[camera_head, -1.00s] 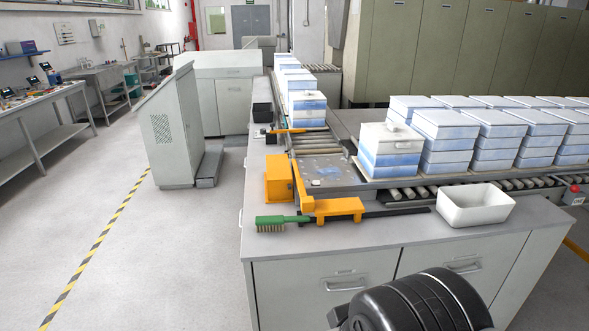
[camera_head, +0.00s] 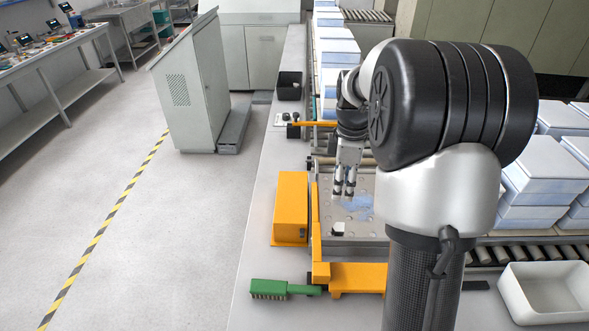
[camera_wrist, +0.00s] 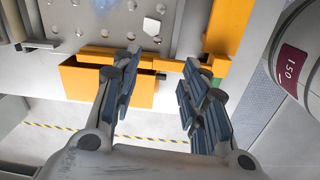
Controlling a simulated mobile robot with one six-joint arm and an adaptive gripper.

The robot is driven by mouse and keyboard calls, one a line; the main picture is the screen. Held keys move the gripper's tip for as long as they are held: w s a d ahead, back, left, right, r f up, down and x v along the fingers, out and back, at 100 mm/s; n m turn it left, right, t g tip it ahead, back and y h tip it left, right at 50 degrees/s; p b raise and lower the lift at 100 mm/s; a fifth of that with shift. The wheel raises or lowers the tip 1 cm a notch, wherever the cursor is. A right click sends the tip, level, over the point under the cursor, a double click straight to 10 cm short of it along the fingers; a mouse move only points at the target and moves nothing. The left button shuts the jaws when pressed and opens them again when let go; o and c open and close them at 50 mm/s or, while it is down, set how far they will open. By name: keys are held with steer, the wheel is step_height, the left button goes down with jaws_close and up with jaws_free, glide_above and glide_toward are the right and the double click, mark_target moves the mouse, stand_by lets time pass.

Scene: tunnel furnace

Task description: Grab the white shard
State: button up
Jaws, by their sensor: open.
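The white shard (camera_head: 337,229) is a small pale piece on the perforated metal plate (camera_head: 358,226), near the plate's front left corner. It also shows in the wrist view (camera_wrist: 151,25), at the top, beyond my fingertips. My gripper (camera_head: 344,190) hangs above the plate, behind the shard in the head view. In the wrist view my gripper (camera_wrist: 162,62) is open, its two fingers wide apart with nothing between them. The shard is apart from the fingers.
An orange box (camera_head: 290,208) and an orange bracket (camera_head: 357,279) border the plate at left and front. A green brush (camera_head: 285,289) lies on the bench. A white bin (camera_head: 545,292) stands at front right. Stacked blue-white boxes (camera_head: 545,184) stand right.

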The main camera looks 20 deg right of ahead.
step_height(320, 180, down, 3)
steer(key=w+d, duration=0.2)
steer(key=b, duration=0.3)
glide_above(339, 227)
steer(key=shift+n, duration=0.4)
step_height(339, 227, down, 10)
steer(key=shift+s+r, duration=0.1)
steer(key=shift+r, duration=0.05)
steer(key=shift+f+b, duration=1.15)
steer(key=shift+f, duration=1.95)
steer(key=shift+c, duration=0.5)
steer(key=c, duration=0.7)
